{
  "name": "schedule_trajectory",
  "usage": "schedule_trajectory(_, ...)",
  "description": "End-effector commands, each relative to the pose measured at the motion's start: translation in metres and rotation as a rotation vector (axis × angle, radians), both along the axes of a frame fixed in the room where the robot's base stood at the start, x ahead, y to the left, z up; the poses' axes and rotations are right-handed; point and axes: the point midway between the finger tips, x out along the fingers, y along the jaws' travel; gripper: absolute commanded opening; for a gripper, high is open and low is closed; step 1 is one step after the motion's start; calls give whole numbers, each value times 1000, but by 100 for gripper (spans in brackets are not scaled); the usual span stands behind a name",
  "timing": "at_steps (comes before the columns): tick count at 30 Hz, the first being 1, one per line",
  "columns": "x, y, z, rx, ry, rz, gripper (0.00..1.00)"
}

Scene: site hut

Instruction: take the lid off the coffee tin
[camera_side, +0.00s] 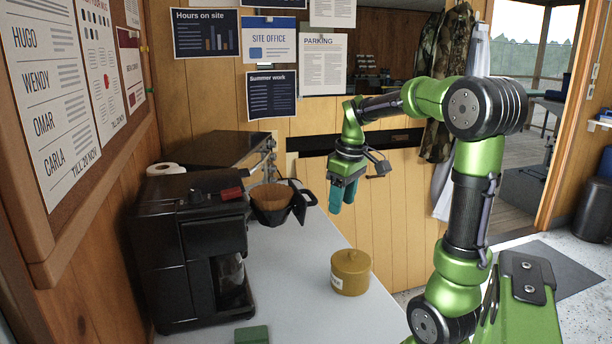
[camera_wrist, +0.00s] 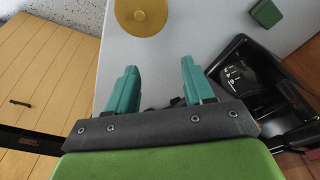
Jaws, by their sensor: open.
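The coffee tin (camera_side: 350,278) is a mustard-yellow round tin with a small pale label, standing upright on the grey counter. Its lid (camera_side: 351,260), the same yellow with a small knob, sits on top of it. In the wrist view the lid (camera_wrist: 141,14) shows from above at the top edge, partly cut off. My gripper (camera_side: 342,196) hangs above the counter, up and behind the tin in the side view, apart from it. Its two teal fingers (camera_wrist: 158,80) are spread with nothing between them.
A black coffee machine (camera_side: 190,250) stands on the left of the counter (camera_side: 290,300). A black filter holder with a brown filter (camera_side: 272,198) is behind it. A green block (camera_side: 252,335) lies at the front. The counter around the tin is clear.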

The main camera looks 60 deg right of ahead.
Motion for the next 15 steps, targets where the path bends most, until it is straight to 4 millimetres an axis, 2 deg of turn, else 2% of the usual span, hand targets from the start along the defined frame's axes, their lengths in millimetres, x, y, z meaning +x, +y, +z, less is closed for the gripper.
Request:
schedule_trajectory(1, -6, -20, 0, 0, 45, 65, 52)
schedule_trajectory(4, -15, -40, 5, 3, 107, 234, 52)
schedule_trajectory(9, -19, -43, 19, 3, 144, 476, 52)
schedule_trajectory(15, -20, -39, 10, 15, 151, 572, 52)
